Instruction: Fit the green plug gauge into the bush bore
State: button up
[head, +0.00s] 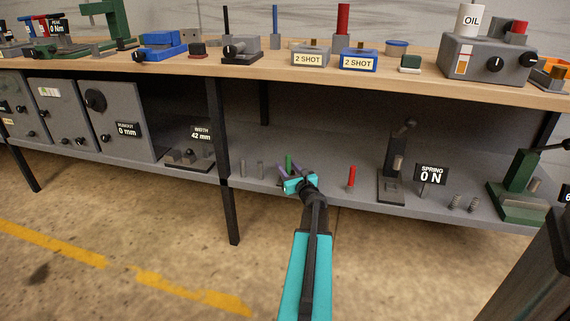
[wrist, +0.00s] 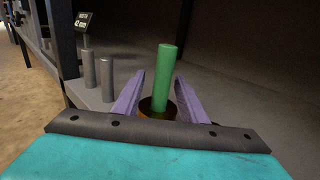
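The green plug gauge (head: 289,162) stands on the lower shelf at the middle of the head view. In the wrist view the green plug (wrist: 165,75) is nearly upright, with its lower end at a dark brass bush (wrist: 145,110). It looks seated in the bore, but how deep I cannot tell. My gripper (head: 289,171) reaches in from the front; its purple fingers (wrist: 159,84) stand on either side of the plug. The fingers are open, with a gap visible on the left side. The bush is partly hidden by the fingers and gripper body.
Two grey cylinders (wrist: 106,79) stand left of the plug. A red-topped pin (head: 351,178) and a lever press (head: 393,170) stand to the right. The workbench top (head: 270,62) overhangs the shelf, and a black leg (head: 222,150) stands left.

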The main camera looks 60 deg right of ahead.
jog(key=p+v, duration=0.2)
jog(key=v, duration=0.9)
jog(key=shift+p, duration=0.35)
jog(key=shift+s+a, duration=0.1)
dwell(0.4)
